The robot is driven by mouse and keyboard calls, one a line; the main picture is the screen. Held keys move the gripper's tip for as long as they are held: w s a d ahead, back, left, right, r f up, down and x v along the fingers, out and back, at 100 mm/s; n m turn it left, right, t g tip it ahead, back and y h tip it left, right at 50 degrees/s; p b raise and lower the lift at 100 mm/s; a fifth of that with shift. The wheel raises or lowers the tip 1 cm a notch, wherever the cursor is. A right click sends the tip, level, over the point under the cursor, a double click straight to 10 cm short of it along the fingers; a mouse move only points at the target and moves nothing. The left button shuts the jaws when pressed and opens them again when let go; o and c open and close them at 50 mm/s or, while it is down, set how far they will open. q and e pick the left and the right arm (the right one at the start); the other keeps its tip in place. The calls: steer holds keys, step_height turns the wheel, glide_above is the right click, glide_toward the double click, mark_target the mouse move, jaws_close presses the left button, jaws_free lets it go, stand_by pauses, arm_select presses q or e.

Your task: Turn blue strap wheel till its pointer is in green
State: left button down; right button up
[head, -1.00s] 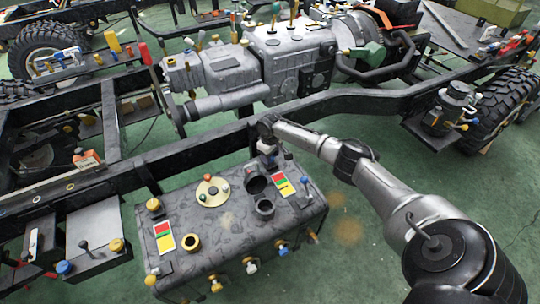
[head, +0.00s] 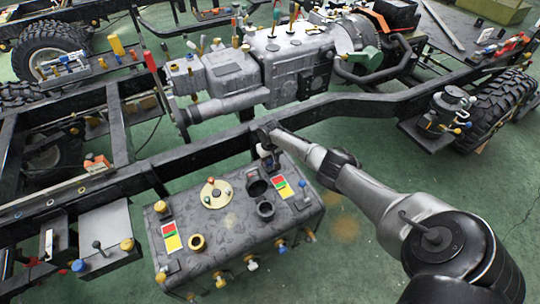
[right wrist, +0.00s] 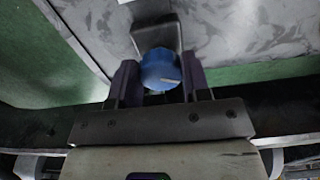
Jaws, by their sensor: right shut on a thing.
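The blue strap wheel (right wrist: 158,68) is a round blue knob with a pale line on its face, seen in the right wrist view. A dark bracket stands behind it. My right gripper (right wrist: 160,80) has one finger on each side of the wheel and is shut on it. In the head view my right gripper (head: 269,158) is at the back edge of the grey tank, and the wheel is hidden there. A red, green and yellow plate (head: 280,188) lies on the tank near the gripper. I cannot tell which colour the pointer is in. My left gripper is not in view.
The grey tank (head: 215,232) carries a second coloured plate (head: 171,236), a round cream dial (head: 216,194), dark cups and several valves on its front. The black chassis rail (head: 200,158) runs close behind it. Green floor (head: 350,250) is clear at its right.

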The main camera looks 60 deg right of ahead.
steer(key=shift+r+m+p, duration=0.1)
steer(key=shift+m+p, duration=0.3)
steer(key=shift+m, duration=0.6)
steer(key=o, duration=0.9)
